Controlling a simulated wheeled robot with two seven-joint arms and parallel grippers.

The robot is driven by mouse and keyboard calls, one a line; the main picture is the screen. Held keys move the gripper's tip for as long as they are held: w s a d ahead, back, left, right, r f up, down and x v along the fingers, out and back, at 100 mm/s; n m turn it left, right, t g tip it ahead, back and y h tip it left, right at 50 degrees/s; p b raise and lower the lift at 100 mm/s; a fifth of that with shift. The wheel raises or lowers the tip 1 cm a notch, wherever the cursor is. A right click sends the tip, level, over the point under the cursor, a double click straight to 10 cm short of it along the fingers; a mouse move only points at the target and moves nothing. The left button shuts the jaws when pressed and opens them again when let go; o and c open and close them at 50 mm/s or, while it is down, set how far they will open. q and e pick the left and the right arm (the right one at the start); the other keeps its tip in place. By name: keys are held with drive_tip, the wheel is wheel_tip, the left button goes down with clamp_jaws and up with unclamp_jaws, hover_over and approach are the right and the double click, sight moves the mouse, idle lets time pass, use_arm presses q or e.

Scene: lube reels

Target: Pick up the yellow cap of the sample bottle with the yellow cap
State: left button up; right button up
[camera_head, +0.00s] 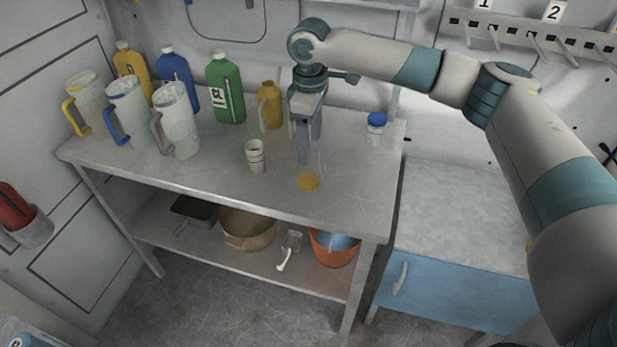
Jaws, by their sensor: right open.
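A round yellow cap (308,182) lies flat on the metal bench, near its front edge. A small white sample bottle (256,156) without a cap stands upright to the left of it. My right gripper (303,158) points down just behind and above the yellow cap, open and empty, apart from the cap as far as I can see. The exact gap between its fingertips and the bench is hard to judge. My left gripper is not in view.
Another sample bottle with a blue cap (376,128) stands at the bench's right end. A small yellow jug (270,106), a green bottle (225,90) and several clear pitchers (178,120) stand behind and left. The bench (345,200) is clear around the cap.

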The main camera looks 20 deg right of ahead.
drive_tip(key=p, duration=0.2)
hover_over(309, 180)
drive_tip(key=shift+d+f, duration=0.1)
drive_tip(key=shift+f, duration=3.05)
drive_tip(key=shift+f+p, duration=0.35)
drive_tip(key=shift+f, duration=0.1)
wheel_tip(309, 180, down, 3)
drive_tip(key=shift+f+p, duration=0.1)
drive_tip(key=shift+p, duration=0.65)
drive_tip(key=shift+f, duration=0.55)
drive_tip(key=c, duration=1.1)
